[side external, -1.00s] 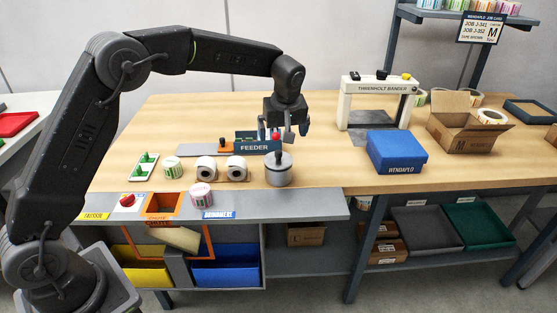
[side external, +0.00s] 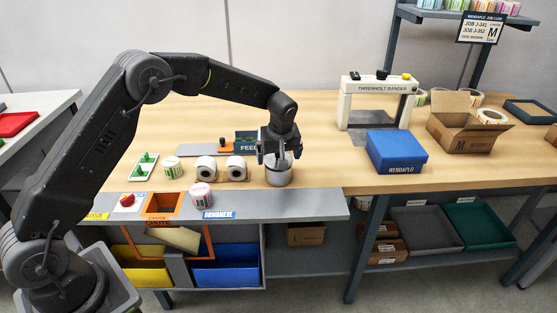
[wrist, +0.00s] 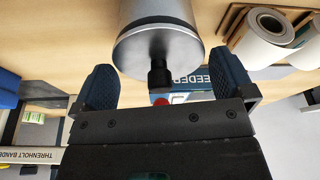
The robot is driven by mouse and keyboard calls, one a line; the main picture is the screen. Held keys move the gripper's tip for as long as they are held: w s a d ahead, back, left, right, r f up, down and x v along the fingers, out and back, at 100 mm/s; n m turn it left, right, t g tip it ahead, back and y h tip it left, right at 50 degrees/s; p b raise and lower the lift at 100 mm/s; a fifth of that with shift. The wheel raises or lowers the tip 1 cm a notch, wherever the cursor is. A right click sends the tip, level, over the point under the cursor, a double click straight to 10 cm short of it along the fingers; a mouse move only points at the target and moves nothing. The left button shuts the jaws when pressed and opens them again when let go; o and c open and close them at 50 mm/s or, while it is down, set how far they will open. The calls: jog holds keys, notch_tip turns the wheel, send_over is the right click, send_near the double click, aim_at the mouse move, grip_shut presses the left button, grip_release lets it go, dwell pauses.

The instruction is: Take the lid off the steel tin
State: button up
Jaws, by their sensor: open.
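The steel tin (side external: 278,177) stands upright on the wooden bench near its front edge, to the right of the label rolls. Its lid (wrist: 160,50) with a dark knob (wrist: 160,74) shows large in the wrist view, on the tin. My gripper (side external: 280,157) is right at the top of the tin. In the wrist view my open gripper (wrist: 162,86) has its two dark fingers apart, one on each side of the knob, not closed on it. In the side view my gripper hides most of the lid and knob.
White label rolls (side external: 236,167) sit just left of the tin, and a pink roll (side external: 201,196) sits on the grey front ledge. The blue feeder (side external: 245,142) is behind. A blue box (side external: 397,152) stands to the right, with clear bench between it and the tin.

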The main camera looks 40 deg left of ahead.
jog(key=shift+c, duration=0.4)
jog(key=c, duration=0.6)
jog(key=shift+r, duration=0.1)
